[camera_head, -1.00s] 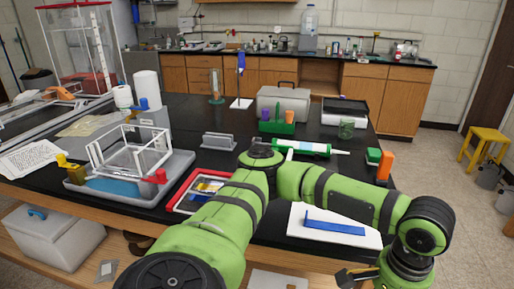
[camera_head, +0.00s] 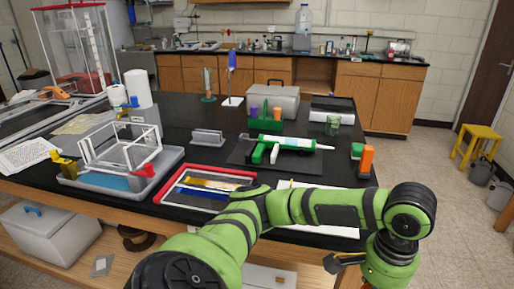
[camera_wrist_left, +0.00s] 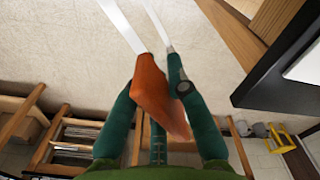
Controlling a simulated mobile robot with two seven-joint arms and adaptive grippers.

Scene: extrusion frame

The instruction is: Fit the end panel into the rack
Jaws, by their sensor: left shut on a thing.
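A white open box-shaped rack (camera_head: 82,150) stands in a grey tray (camera_head: 172,160) at the left of the bench in the head view. Yellow, red and blue pieces sit around it. My left gripper (camera_head: 342,262) is beyond the bench's front edge, low at right, far from the rack. In the left wrist view it (camera_wrist_left: 163,85) is shut, with an orange part and dark teal links around the grip. White strips (camera_wrist_left: 122,25) run out from it, seemingly edges of a held piece. I cannot tell whether that is the end panel. My right gripper is not seen.
A green-and-white tube (camera_head: 290,143) lies on a dark mat, with a grey toolbox (camera_head: 272,100) behind. An orange block (camera_head: 367,160) stands at the right edge.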

